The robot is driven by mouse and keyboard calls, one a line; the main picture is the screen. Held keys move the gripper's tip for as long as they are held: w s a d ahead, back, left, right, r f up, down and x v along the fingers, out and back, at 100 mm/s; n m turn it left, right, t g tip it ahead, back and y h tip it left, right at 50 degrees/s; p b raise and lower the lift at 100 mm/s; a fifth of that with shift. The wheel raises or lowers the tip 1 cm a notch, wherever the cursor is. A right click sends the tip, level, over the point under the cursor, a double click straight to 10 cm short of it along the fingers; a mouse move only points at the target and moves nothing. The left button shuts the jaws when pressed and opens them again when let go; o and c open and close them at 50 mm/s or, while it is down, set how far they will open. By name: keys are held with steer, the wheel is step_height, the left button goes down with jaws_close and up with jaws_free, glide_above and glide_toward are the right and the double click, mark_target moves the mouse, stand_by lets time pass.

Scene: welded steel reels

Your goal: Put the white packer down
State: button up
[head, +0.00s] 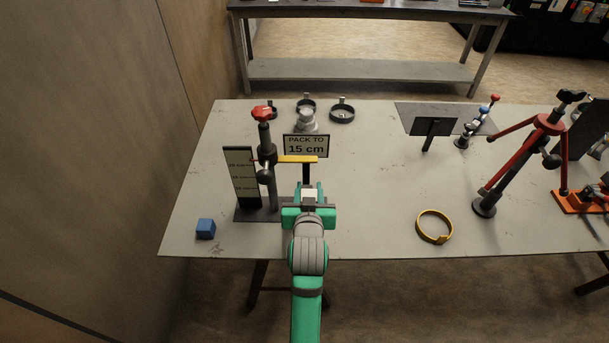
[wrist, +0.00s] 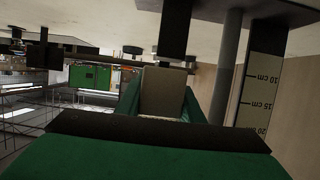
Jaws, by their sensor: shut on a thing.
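My gripper (head: 309,200) is shut on the white packer (head: 308,194), a small pale block, at the front of the table. In the wrist view the packer (wrist: 162,92) shows as a pale block between the green fingers. The gripper is just right of a dark post stand (head: 270,190) with a red knob and a yellow arm (head: 297,159). A dark scale board (head: 243,175) with cm marks stands at its left. A sign (head: 306,146) reads "PACK TO 15 cm". Whether the packer touches anything beneath is hidden by my gripper.
A blue cube (head: 205,229) lies at the table's front left. A yellow ring (head: 434,227) lies to the right, before a red-legged stand (head: 520,155). Several dark rings and a grey piece (head: 306,120) are at the back left. The table (head: 375,180) is clear in the middle.

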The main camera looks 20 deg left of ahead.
steer(key=w+a, duration=0.2)
steer(key=w, duration=0.1)
steer(key=shift+w, duration=0.15)
steer(key=w, duration=0.1)
steer(key=w+a, duration=0.1)
steer(key=w, duration=0.1)
steer(key=shift+w+a+f, duration=0.1)
steer(key=shift+w+f, duration=0.05)
steer(key=shift+w, duration=0.15)
steer(key=shift+s+f, duration=0.2)
steer(key=shift+f, duration=0.25)
steer(key=shift+a+f, duration=0.1)
steer(key=shift+f, duration=0.05)
steer(key=shift+d, duration=0.35)
steer(key=shift+f, duration=0.15)
steer(key=o, duration=1.1)
steer(key=shift+s+a, duration=0.1)
steer(key=shift+a, duration=0.05)
